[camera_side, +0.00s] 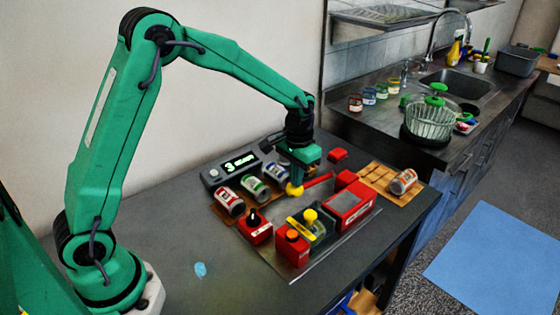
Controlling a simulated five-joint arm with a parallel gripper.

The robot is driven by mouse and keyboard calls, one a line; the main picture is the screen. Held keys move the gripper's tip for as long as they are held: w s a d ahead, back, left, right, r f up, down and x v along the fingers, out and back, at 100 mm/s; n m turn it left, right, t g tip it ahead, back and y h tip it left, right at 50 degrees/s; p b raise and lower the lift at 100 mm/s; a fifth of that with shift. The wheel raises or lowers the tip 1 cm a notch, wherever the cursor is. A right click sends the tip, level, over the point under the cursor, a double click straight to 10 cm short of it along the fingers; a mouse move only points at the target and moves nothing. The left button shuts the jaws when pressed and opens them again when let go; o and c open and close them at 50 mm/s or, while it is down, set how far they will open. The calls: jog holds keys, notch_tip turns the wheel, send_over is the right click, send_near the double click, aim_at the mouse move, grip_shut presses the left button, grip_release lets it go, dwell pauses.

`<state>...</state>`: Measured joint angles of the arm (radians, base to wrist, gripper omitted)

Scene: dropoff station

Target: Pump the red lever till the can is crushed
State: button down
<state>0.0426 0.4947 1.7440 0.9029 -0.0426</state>
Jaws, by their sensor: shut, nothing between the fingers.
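The red lever (319,181) is a slim bar in the middle of the table, sloping up slightly to the right toward a red block (346,179). A yellow knob (294,190) is at its left end. My green gripper (296,180) points down right at the knob and is shut with nothing between its fingers; whether it touches the knob cannot be told. A red-and-white can (403,181) lies on a wooden slatted mat at the right. Which can is meant is unclear.
A display box (237,166) reading 3 stands behind the row of cans. In front are a red box with a black knob (254,226), one with an orange button (291,245), a yellow-topped device (310,219) and a grey-topped red box (349,206). The table's front left is mostly clear.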

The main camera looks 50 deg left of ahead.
aim_at(296, 189)
jog(key=shift+s+f, duration=0.15)
jog(key=shift+f, duration=2)
jog(key=shift+w+r, duration=0.2)
jog(key=shift+r, duration=1.05)
jog(key=shift+w+r, duration=0.15)
jog(key=shift+r, duration=1.15)
jog(key=shift+w+r, duration=0.2)
jog(key=shift+r, duration=1.05)
jog(key=shift+f, duration=0.15)
jog(key=shift+s+f, duration=0.2)
jog(key=shift+f, duration=0.4)
jog(key=shift+s+f, duration=0.2)
jog(key=shift+f, duration=0.4)
